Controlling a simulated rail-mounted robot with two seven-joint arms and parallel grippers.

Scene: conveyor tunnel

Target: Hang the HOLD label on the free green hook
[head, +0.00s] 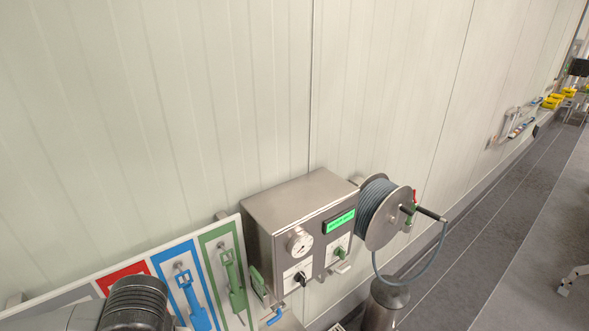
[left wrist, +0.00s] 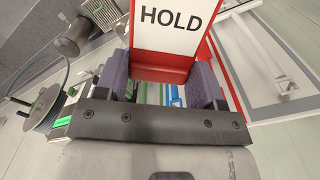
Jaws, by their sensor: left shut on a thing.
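The HOLD label (left wrist: 170,28) is a white tag with a red border and black lettering. In the left wrist view my left gripper (left wrist: 162,85) is shut on its red lower end, between two purple finger pads. The tool board (head: 72,281) stands at the lower left of the head view, with red, blue and green sections. A green tool (head: 233,280) hangs in the green section (head: 207,238) and a blue tool (head: 190,298) in the blue one. I cannot make out a free green hook. My right gripper is not in view.
A steel control box (head: 283,220) with a gauge and green display sits right of the board. A hose reel (head: 385,213) is beside it, above a steel cylinder (head: 386,304). The grey floor (head: 480,240) at right is mostly clear.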

